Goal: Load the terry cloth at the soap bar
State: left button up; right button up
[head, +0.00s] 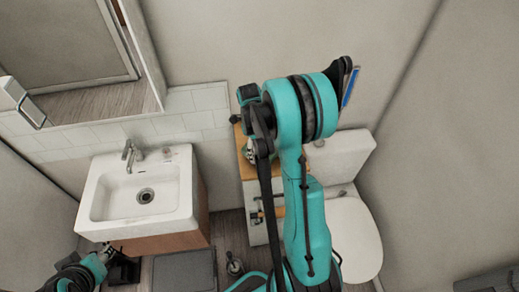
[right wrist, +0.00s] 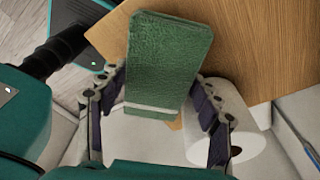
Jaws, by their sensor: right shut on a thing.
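A green, rough-textured flat piece with a pale band near its lower end, which looks like the terry cloth (right wrist: 168,55), is between the fingers of my right gripper (right wrist: 160,88) in the right wrist view. That gripper is shut on it, above a wooden top. I cannot make out a soap bar in either view.
A white sink (head: 112,203) with a tap stands at the left on a brown cabinet. A narrow wood-topped cabinet (head: 247,172) stands between sink and toilet (head: 352,235). A white paper roll (right wrist: 250,135) lies beside the right finger. A grey bin-like thing (head: 185,271) is on the floor.

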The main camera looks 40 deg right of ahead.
aim_at(259, 149)
jog(key=shift+f+b, duration=0.3)
jog(key=shift+f, duration=0.1)
dwell(1.6)
jog(key=shift+r, duration=0.5)
jog(key=shift+r+p, duration=2.05)
jog(key=shift+r, duration=1)
jog(key=shift+f, duration=0.1)
